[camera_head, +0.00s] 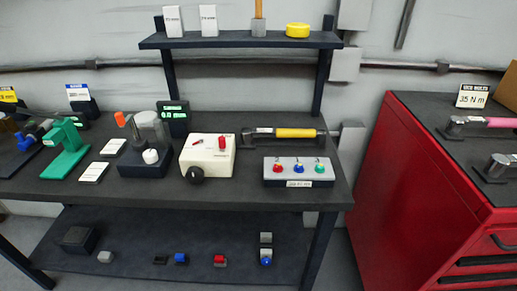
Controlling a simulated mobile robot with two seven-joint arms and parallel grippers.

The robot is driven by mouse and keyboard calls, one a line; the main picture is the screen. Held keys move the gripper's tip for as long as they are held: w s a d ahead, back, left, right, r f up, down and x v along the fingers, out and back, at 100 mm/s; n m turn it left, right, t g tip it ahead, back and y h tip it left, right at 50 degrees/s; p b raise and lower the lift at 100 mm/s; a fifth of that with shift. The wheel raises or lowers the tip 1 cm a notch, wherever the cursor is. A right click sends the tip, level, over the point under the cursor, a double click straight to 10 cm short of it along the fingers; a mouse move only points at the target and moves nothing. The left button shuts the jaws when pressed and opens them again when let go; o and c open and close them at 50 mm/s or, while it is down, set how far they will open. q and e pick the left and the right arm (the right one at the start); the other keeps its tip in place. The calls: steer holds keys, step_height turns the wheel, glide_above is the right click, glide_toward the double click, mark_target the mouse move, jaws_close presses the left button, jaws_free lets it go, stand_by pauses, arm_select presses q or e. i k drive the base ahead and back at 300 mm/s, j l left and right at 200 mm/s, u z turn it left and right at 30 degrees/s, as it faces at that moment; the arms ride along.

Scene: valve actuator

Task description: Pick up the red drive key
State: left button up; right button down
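Neither of my grippers is in view. Another small red piece (219,259) sits on the lower shelf. A white box (191,160) with a black knob carries a red upright part (222,142). I cannot tell for certain which red piece is the drive key.
The dark bench top (250,196) also holds a yellow-handled tool (296,133), a green stand (66,148) and a clear-covered device (150,130). The lower shelf (140,235) has several small blocks. A red cabinet (400,190) stands at the right. An upper shelf (240,41) hangs behind.

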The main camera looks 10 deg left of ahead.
mark_target(218, 258)
steer(key=u, duration=0.95)
steer(key=i+j, duration=0.1)
steer(key=i, duration=0.2)
steer(key=i+j, duration=0.15)
steer(key=i+j+z, duration=0.2)
steer(key=i+z, duration=0.25)
steer(key=i+j+z, duration=0.25)
steer(key=z, duration=0.9)
